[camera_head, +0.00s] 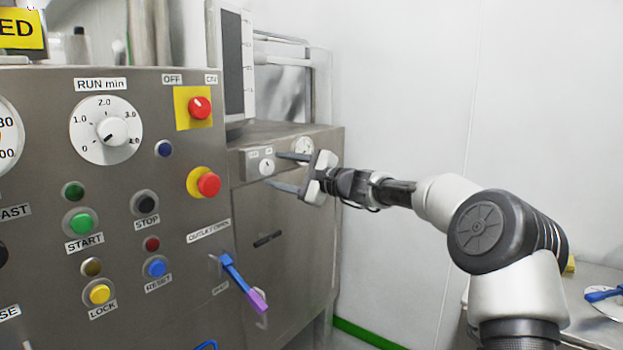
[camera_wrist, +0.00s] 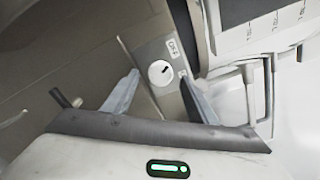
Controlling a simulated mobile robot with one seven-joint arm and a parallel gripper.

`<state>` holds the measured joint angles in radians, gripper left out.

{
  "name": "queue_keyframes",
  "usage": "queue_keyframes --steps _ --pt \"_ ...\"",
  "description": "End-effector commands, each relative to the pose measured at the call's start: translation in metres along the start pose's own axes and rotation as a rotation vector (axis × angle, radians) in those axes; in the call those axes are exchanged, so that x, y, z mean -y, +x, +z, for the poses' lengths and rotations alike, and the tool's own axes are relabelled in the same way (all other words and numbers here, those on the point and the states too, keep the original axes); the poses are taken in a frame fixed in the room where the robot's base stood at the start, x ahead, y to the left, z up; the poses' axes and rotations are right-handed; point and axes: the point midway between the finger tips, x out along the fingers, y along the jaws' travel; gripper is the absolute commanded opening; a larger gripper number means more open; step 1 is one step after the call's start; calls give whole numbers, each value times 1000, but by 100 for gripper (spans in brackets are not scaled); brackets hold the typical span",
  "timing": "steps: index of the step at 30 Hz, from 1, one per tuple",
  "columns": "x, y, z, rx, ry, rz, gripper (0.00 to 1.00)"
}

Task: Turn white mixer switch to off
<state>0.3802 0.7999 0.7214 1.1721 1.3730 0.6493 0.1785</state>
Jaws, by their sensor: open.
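The white mixer switch (camera_head: 266,167) is a small round white knob on the upper front of the lower steel cabinet, in the middle of the head view. In the wrist view the switch (camera_wrist: 160,73) shows a dark pointer mark, with an OFF label beside it. My gripper (camera_head: 283,171) is open, its two fingers reaching toward the panel around the switch. In the wrist view my gripper (camera_wrist: 160,88) has one finger on each side of the switch, with nothing between them but the panel. I cannot tell whether the fingers touch the panel.
A white round dial (camera_head: 303,150) sits right of the switch, close to my gripper. The large control panel on the left carries a RUN min dial (camera_head: 106,130), red buttons (camera_head: 208,184) and a blue-purple lever (camera_head: 243,283). A white wall stands behind my arm.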

Motion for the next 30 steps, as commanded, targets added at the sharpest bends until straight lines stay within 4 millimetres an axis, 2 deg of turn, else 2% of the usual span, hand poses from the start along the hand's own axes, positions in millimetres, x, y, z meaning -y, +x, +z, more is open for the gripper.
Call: queue_keyframes --steps 1,9,15,21,30 --pt "1 -14 -2 -5 -1 0 53" --pt "1 -81 -1 -5 -2 0 53" --pt "0 -121 0 -4 -1 0 53" --pt "0 -142 0 0 0 0 53" --pt "0 -146 0 0 0 0 53"
